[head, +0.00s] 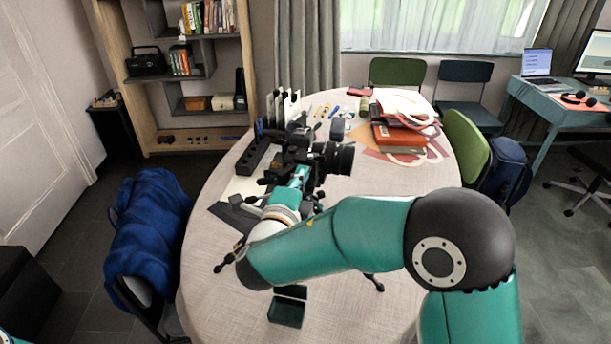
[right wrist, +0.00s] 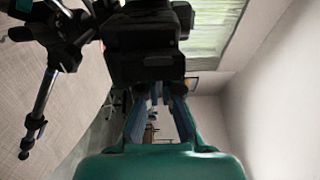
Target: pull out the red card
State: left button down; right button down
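A black camera (head: 330,157) stands on a tripod on the round table, its lens toward the right. A dark camera-like body (right wrist: 145,45) fills the upper middle of the right wrist view. I cannot make out a red card on it in either view. My right gripper (head: 292,158) is close by the camera's left side, partly lost among dark parts. In the right wrist view two blue-grey fingers reach up toward the dark body; their tips are partly hidden, so their grip is unclear. My left gripper is out of view.
A tripod leg (right wrist: 42,100) shows in the right wrist view. The front right tabletop is clear.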

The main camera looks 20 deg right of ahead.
jog(key=shift+s+a, duration=0.45)
jog(key=shift+s, duration=0.1)
jog(key=shift+p+v, duration=0.4)
jog(key=shift+v, duration=2)
